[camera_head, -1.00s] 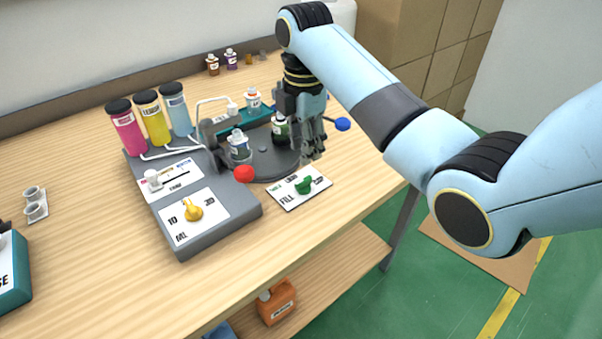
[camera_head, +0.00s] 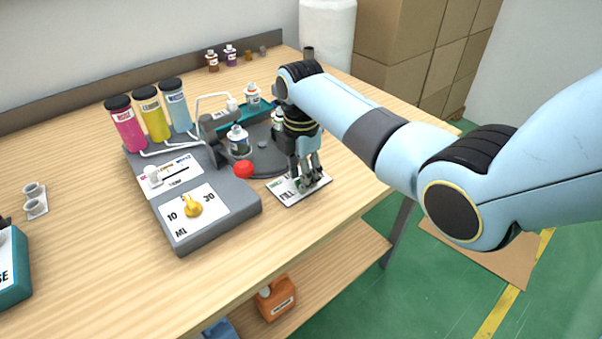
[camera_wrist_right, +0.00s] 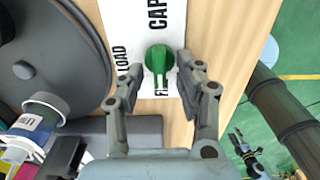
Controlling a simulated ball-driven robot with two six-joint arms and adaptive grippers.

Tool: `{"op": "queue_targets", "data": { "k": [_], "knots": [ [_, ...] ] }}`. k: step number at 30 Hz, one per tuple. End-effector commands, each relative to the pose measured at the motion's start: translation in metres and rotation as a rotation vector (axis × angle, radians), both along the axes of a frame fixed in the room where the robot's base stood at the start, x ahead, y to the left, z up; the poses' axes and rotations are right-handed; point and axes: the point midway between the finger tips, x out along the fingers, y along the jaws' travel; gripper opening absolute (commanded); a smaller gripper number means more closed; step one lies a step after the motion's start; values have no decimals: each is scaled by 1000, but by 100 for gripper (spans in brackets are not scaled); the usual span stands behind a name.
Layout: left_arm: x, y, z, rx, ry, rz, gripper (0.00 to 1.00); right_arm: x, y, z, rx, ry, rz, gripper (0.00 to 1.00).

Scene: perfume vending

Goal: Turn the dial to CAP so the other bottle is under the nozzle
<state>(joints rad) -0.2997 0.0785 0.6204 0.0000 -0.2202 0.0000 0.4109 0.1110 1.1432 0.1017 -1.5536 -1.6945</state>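The green dial (camera_wrist_right: 158,62) sits on a white card (camera_wrist_right: 172,18) marked LOAD, CAP and FILL. Its narrow handle points toward the lettering at the lower edge, which is partly covered and seems to be FILL. My right gripper (camera_wrist_right: 155,85) is open, with a finger on each side of the dial; contact is not clear. In the head view, my right gripper (camera_head: 308,183) hides most of the dial. A bottle (camera_head: 239,145) stands on the dark turntable (camera_head: 268,162) near the bent tube. Another bottle (camera_head: 277,120) is partly hidden behind my right gripper. A small gripper-like shape, possibly my left gripper (camera_wrist_right: 246,150), is unclear.
The grey machine base (camera_head: 205,238) carries a yellow dial (camera_head: 192,206), a white slider knob (camera_head: 152,173) and a red ball (camera_head: 244,169) close to my right gripper. Several coloured cylinders (camera_head: 153,117) stand behind. The front right table top is clear.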

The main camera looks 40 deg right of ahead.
Motion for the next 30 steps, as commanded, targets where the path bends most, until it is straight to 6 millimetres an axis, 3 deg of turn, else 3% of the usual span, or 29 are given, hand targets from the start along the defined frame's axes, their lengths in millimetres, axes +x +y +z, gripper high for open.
{"op": "queue_targets", "data": {
  "k": [3, 11, 23, 30],
  "knots": [
    [0, 0, 0, 0, 0, 0, 46, 0, 0, 0, 0, 0, 0, 33],
    [0, 1, 0, 1, 1, 0, 46, 0, 0, 0, 0, 0, 0, 0],
    [0, 1, 4, 2, 1, -1, 46, 0, 0, 1, 0, 2, -26, 0],
    [0, 1, 17, 2, 0, -1, 46, 1, 0, 3, 0, 2, -146, 0]
  ]
}}
